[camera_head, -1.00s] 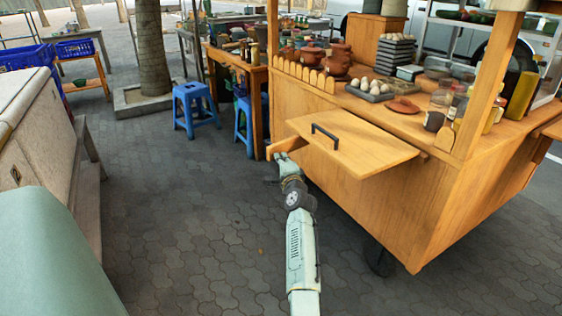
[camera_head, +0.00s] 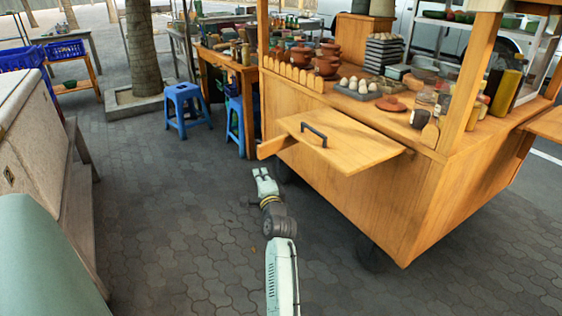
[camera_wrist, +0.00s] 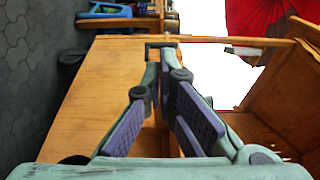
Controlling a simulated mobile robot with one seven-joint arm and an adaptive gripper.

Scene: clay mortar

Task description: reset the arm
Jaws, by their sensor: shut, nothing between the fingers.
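My gripper (camera_head: 263,182) is shut and empty at the end of my pale green arm. In the head view it hangs over the grey paving, to the lower left of the wooden cart (camera_head: 380,205). A flat wooden panel (camera_head: 355,150) with a dark handle (camera_head: 314,136) juts out from the cart's front. My gripper appears apart from the panel in the head view. In the wrist view, the gripper fingers (camera_wrist: 161,75) come close together with wooden surfaces (camera_wrist: 90,95) behind them.
Clay pots (camera_head: 328,62), eggs (camera_head: 366,86) and jars stand on the cart top. Blue stools (camera_head: 185,108) stand behind, near a tree trunk (camera_head: 143,45). A pale chest-like box (camera_head: 35,115) is at the left. The paving (camera_head: 170,215) between box and cart is clear.

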